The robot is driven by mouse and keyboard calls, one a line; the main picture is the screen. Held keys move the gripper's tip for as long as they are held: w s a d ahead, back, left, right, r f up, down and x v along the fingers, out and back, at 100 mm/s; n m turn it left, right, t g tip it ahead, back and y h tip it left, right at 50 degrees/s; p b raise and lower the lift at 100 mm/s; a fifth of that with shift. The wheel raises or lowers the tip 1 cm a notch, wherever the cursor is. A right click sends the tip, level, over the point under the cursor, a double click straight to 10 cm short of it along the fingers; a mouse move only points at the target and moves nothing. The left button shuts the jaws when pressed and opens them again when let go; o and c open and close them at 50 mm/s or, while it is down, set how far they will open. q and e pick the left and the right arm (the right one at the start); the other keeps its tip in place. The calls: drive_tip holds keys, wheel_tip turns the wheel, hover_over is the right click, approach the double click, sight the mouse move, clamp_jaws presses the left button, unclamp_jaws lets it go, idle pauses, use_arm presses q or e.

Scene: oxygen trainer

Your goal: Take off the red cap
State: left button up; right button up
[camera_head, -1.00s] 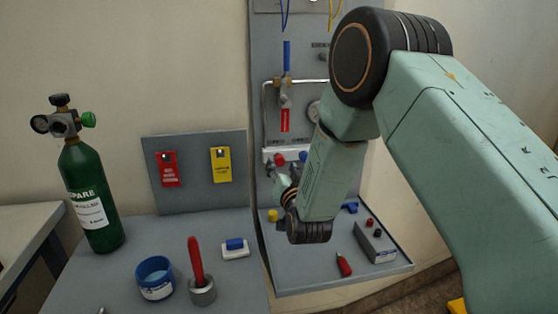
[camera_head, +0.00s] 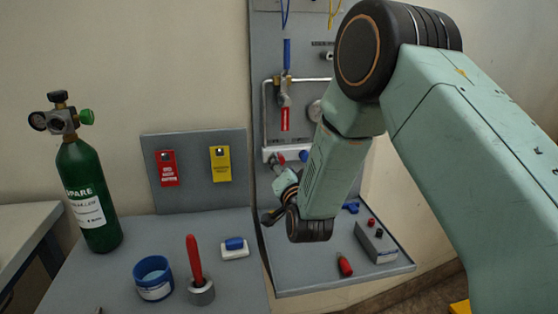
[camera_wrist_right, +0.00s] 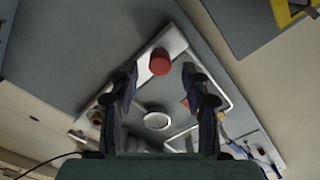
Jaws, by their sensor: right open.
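The red cap (camera_head: 279,159) sits on a white strip low on the grey wall panel, left of a blue cap (camera_head: 304,156). In the right wrist view the red cap (camera_wrist_right: 160,62) shows as a round red knob just beyond and between my fingertips. My right gripper (camera_wrist_right: 159,75) is open, with one dark finger on each side and nothing held. In the head view my right gripper (camera_head: 277,203) is just below the red cap, partly hidden by its own wrist. I cannot tell the exact gap to the cap. My left gripper is not in view.
A lower shelf holds a grey box (camera_head: 376,242) and a red-handled item (camera_head: 344,266). The left table carries a green cylinder (camera_head: 88,195), a blue-rimmed tub (camera_head: 153,278), a red-handled tool (camera_head: 195,262) and a blue-and-white block (camera_head: 235,247). Pipes and a valve (camera_head: 285,90) are above.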

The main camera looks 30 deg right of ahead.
drive_tip(key=m+b, duration=0.1)
drive_tip(key=m, duration=0.2)
idle(0.4)
drive_tip(key=shift+m, duration=0.4)
drive_tip(key=m+b, duration=0.1)
drive_tip(key=m, duration=0.2)
drive_tip(key=shift+b, duration=0.3)
